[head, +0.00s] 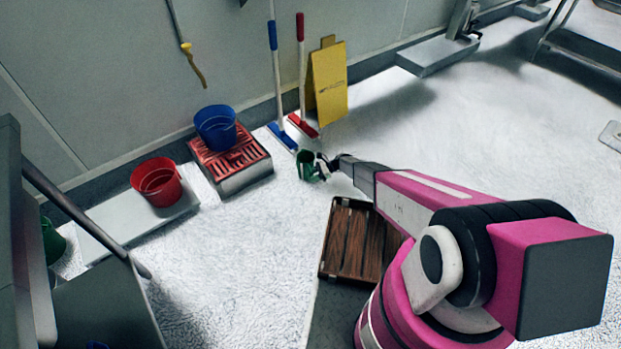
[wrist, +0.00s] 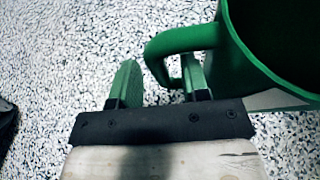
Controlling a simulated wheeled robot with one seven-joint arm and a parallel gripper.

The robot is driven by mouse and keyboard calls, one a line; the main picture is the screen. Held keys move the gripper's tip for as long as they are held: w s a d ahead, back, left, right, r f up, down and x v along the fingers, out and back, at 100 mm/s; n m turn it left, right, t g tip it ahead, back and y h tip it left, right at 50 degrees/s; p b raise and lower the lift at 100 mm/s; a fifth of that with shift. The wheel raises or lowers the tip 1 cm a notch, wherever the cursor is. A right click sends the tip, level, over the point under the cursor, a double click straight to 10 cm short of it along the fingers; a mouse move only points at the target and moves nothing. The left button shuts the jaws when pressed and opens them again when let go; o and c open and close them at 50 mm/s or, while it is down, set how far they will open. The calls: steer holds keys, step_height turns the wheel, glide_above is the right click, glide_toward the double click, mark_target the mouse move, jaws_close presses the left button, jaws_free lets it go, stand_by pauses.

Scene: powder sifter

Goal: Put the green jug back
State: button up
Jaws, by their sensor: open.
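The green jug (head: 305,166) is at the middle of the head view, upright or nearly so, over the white speckled floor. I cannot tell whether it touches the floor. In the wrist view the jug (wrist: 275,70) fills the upper right, with its handle (wrist: 180,40) on its left side. My gripper (head: 323,166) is just right of the jug in the head view. In the wrist view my gripper (wrist: 160,80) is open, with green-padded fingers apart. The handle's curved end lies at the gap between the fingers, and the right finger overlaps the handle opening.
A blue bucket (head: 215,127) stands on a red-topped grate step (head: 230,158). A red bucket (head: 156,182) stands on a white platform (head: 140,222). Blue and red brooms and a yellow sign (head: 328,82) lean at the wall. A wooden-slatted platform (head: 350,240) is near my arm.

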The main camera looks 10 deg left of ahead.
steer(key=v, duration=1.1)
steer(key=s+d+r+n+t+h, duration=0.2)
steer(key=s+d+r+n+h, duration=0.2)
steer(key=s+d+r, duration=0.4)
steer(key=s+d+r+n+t+h, duration=0.2)
steer(key=s+d+r, duration=0.6)
steer(key=r, duration=1.3)
steer(key=s+d+r+n+t+h, duration=0.2)
steer(key=s+d+r+n+h, duration=0.4)
steer(key=d+r, duration=0.8)
steer(key=s, duration=0.3)
steer(key=shift+d+r+n, duration=0.2)
steer(key=shift+d+n, duration=0.05)
steer(key=shift+n, duration=0.05)
steer(key=shift+s+a, duration=0.1)
